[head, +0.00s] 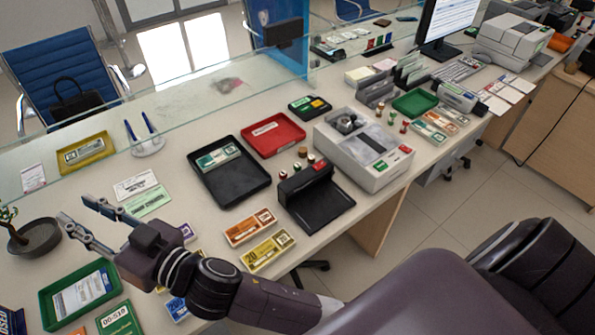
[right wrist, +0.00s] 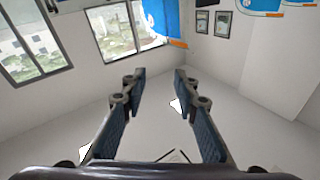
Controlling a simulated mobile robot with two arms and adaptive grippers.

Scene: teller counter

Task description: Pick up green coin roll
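Several small upright coin rolls (head: 391,117) stand to the right of the grey-white counting machine, and a few more (head: 303,152) stand near the black card-reader-like device. They are too small for me to be sure which one is green. My right gripper (head: 73,208) is at the left of the head view, over the counter's left part, far from the rolls. Its two fingers are spread apart with nothing between them. The right wrist view also shows this gripper (right wrist: 158,82) open and empty, facing windows and a wall. My left gripper is not in view.
The counting machine (head: 350,150), red tray (head: 272,130), black tray (head: 240,192) and black device (head: 325,207) crowd the counter's middle. Banknote bundles (head: 268,250) lie near the front edge. A glass screen (head: 190,115) runs along the back. A potted plant (head: 38,240) stands far left.

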